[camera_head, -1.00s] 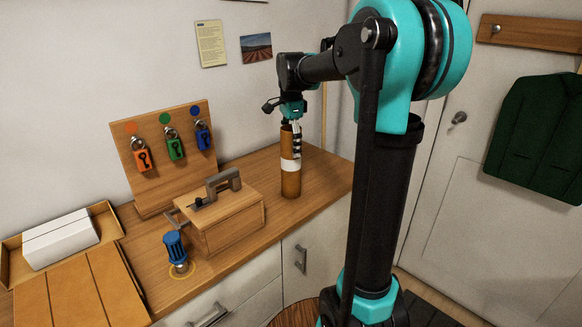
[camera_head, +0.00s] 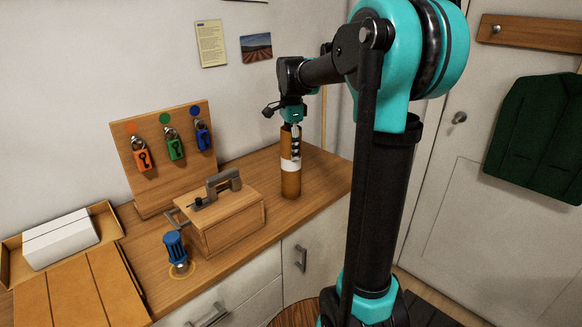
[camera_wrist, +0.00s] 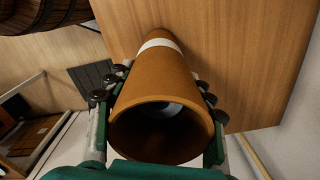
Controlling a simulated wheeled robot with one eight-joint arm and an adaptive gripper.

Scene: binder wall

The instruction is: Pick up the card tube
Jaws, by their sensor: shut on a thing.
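The card tube (camera_head: 291,182) is a brown cylinder with a white band, upright on the wooden counter at its right part. In the wrist view the tube (camera_wrist: 160,85) fills the middle, its open hollow end towards the camera. My gripper (camera_head: 293,143) is above and around the tube's upper part. In the wrist view my gripper (camera_wrist: 160,100) has a finger on each side of the tube, shut on it. The tube's lower end appears to rest on the counter; I see no clear gap.
Left of the tube, a wooden box (camera_head: 232,222) with a grey clamp (camera_head: 222,186) stands on the counter (camera_head: 325,178). A blue-handled object (camera_head: 175,250) is in front of it. A board with padlocks (camera_head: 130,150) leans behind. The counter right of the tube is clear.

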